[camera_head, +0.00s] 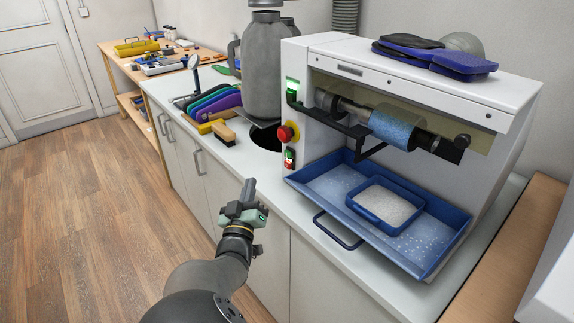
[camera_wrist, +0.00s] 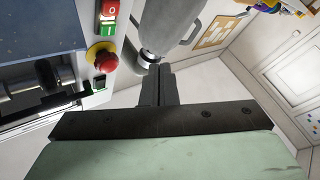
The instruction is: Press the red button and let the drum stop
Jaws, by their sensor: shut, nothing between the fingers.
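A white sanding machine (camera_head: 330,48) stands on the counter with a blue abrasive drum (camera_head: 390,125) on its shaft; I cannot tell whether it is turning. A red mushroom button (camera_head: 287,133) on a yellow base is on its left front post, and also shows in the wrist view (camera_wrist: 101,57). Below it is a switch box with a red button and a green button (camera_head: 289,158); its red button shows in the wrist view (camera_wrist: 109,9). My gripper (camera_head: 249,187) is shut and empty, in front of the counter, below and left of the buttons, touching nothing. Its closed fingers (camera_wrist: 158,70) point ahead.
A lit green indicator (camera_head: 291,88) sits high on the post. A blue tray (camera_head: 310,180) with a handle juts out under the drum. The floor at left is clear.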

